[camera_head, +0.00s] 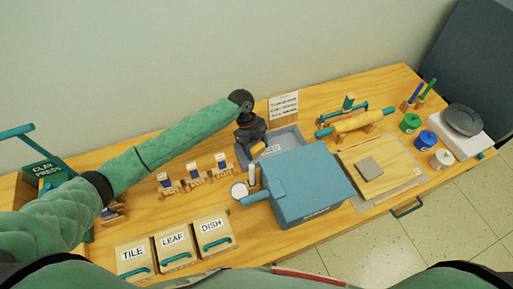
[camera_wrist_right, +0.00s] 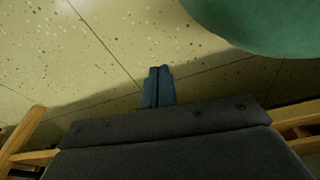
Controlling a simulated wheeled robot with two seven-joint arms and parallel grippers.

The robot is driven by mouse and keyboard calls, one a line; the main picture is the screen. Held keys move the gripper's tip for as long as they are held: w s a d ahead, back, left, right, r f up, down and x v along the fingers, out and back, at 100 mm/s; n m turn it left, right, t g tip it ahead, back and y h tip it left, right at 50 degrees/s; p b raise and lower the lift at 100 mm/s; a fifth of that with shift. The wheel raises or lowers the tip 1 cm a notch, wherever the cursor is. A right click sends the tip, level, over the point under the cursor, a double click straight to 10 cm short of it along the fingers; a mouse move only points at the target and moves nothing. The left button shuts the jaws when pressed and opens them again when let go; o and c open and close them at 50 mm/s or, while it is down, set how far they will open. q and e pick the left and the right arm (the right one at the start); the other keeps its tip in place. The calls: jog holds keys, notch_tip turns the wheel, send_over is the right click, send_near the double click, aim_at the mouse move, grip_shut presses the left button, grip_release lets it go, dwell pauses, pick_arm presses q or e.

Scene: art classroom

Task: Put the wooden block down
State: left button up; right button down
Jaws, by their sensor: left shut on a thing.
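My left gripper (camera_head: 257,145) reaches down over the grey tray (camera_head: 291,134) behind the blue box. It is shut on a small light wooden block (camera_head: 259,149), mostly hidden by the dark wrist and fingers. I cannot tell whether the block touches the tray floor. In the right wrist view my right gripper (camera_wrist_right: 158,86) has its two fingers together, empty, above the floor.
A blue box-shaped machine (camera_head: 305,187) stands just in front of the tray. Several small block stands (camera_head: 195,176) are left of it. Boxes labelled TILE, LEAF and DISH (camera_head: 173,247) line the front edge. A board (camera_head: 385,172) and paint pots (camera_head: 425,139) lie right.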

pick_arm(q)
jog(key=o, duration=0.9)
jog(key=shift+f, duration=0.1)
pick_arm(e)
jog(key=shift+w+d, duration=0.1)
jog(key=shift+w, duration=0.05)
jog(key=shift+r, duration=0.1)
pick_arm(q)
jog(key=shift+w+a+r, duration=0.1)
jog(key=shift+w+r, duration=0.05)
jog(key=shift+r, duration=0.15)
jog(key=shift+b+v, duration=2.05)
jog(key=shift+v, duration=3.75)
pick_arm(e)
jog(key=w+a+r, duration=0.3)
jog(key=w+r, duration=0.1)
jog(key=r, duration=0.1)
jog(key=shift+w+a+r, duration=0.2)
jog(key=shift+w+r, duration=0.1)
jog(key=shift+r, duration=0.1)
pick_arm(q)
jog(key=shift+r, duration=0.1)
